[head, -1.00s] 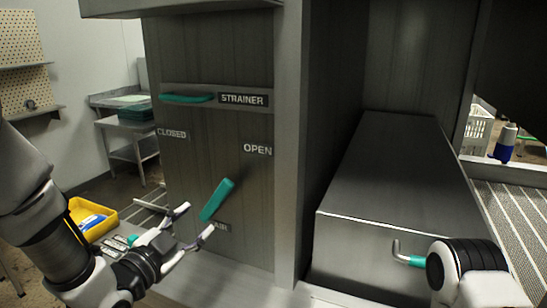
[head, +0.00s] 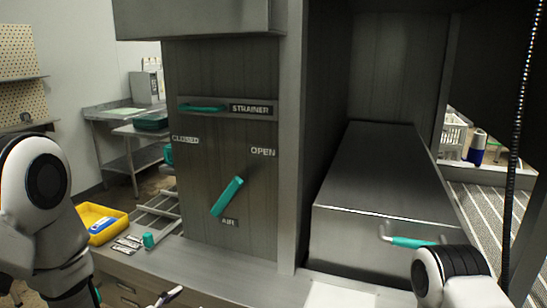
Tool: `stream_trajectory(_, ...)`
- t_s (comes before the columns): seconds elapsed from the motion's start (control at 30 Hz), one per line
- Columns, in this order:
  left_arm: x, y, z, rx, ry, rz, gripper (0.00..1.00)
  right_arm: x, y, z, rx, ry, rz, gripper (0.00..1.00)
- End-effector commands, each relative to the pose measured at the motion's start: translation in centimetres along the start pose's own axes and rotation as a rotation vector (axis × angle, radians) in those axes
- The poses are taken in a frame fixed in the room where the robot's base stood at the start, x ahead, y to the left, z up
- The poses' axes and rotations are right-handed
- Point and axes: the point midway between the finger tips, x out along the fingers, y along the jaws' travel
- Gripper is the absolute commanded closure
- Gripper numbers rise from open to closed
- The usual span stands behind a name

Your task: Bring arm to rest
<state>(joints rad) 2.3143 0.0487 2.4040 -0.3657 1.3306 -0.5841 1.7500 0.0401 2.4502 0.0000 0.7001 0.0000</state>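My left arm (head: 40,200) comes in from the left, its joint raised at the left edge. Only a fingertip of my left gripper (head: 170,295) shows at the bottom edge, apart from the panel, so its opening is hidden. My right arm (head: 450,275) shows as a white and black joint at the bottom right; its gripper is out of view. The teal AIR lever (head: 227,197) on the grey panel is tilted, its upper end toward the OPEN label (head: 263,152). The teal STRAINER handle (head: 203,108) lies level above it.
A steel box (head: 380,190) with a teal-gripped handle (head: 412,242) fills the bay at right, close behind my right arm. A yellow tray (head: 98,222) and small items lie on the counter at left. A side table (head: 130,132) stands behind.

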Motion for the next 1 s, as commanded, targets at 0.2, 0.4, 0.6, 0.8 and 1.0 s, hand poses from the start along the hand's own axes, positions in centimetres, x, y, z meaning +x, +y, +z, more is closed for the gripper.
stream_trajectory(0.2, -2.0, 6.9, 10.5, -0.129, -0.290, 0.125, 0.46, -1.0, 0.0, 0.0, 0.000, 0.000, 0.000, 0.60)
stream_trajectory(0.4, -10.4, 16.1, 22.7, -0.389, -0.780, 0.237, 0.46, -2.0, 0.0, 0.0, 0.000, 0.000, 0.000, 0.60)
stream_trajectory(0.6, -19.0, 19.9, 27.6, -0.713, -1.244, 0.129, 0.46, -2.0, 0.0, 0.0, 0.000, 0.000, 0.000, 0.60)
stream_trajectory(0.8, -19.8, 20.2, 27.7, -0.790, -1.299, 0.087, 0.46, -2.0, 0.0, 0.0, 0.000, 0.000, 0.000, 0.60)
stream_trajectory(1.0, -19.7, 20.2, 27.7, -0.787, -1.295, 0.088, 0.46, -2.0, 0.0, 0.0, 0.000, 0.000, 0.000, 0.60)
